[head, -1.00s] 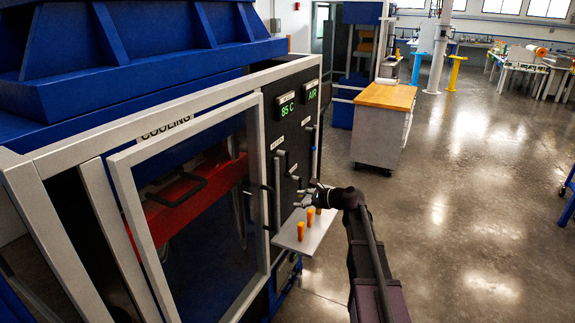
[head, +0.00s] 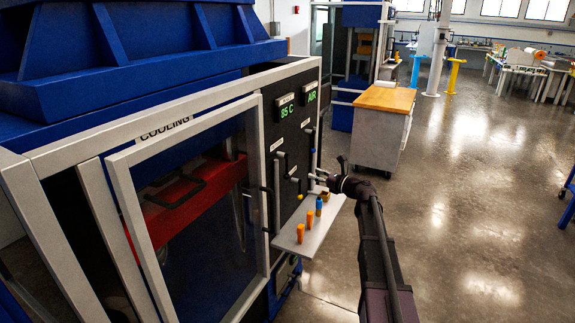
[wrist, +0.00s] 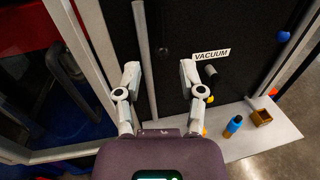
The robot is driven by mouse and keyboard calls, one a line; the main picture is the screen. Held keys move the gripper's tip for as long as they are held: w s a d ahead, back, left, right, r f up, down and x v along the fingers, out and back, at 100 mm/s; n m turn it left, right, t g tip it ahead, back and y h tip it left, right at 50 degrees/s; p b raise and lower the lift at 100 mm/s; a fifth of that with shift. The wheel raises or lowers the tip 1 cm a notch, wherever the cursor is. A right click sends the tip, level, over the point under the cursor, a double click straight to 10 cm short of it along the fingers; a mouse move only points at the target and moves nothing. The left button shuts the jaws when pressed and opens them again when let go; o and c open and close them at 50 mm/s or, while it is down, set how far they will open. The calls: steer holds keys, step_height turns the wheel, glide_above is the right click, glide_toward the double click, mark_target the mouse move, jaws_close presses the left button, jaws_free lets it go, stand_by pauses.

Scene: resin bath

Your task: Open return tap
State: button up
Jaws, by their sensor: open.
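I cannot tell which handle on the black panel (head: 268,115) is the return tap, as most labels are too small to read. A long grey upright bar (head: 277,195) and shorter levers (head: 290,165) show on the panel in the head view. My gripper (head: 314,184) is in front of the panel, above the shelf. In the wrist view my gripper (wrist: 160,76) is open and empty, facing the panel. A grey upright bar (wrist: 145,55) shows between its fingers, and whether they touch it is unclear. A VACUUM label (wrist: 211,54) is right of the fingers, above a dark knob (wrist: 210,74).
A shelf (head: 285,241) below the panel holds orange bottles (head: 300,233), a blue bottle (head: 318,207) and a small box (head: 325,198). A glazed frame (head: 133,205) stands left of the panel.

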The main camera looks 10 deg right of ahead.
mark_target(287, 174)
steer(key=x, duration=1.3)
steer(key=shift+w+a, duration=0.2)
jaws_close()
steer(key=shift+d, duration=0.1)
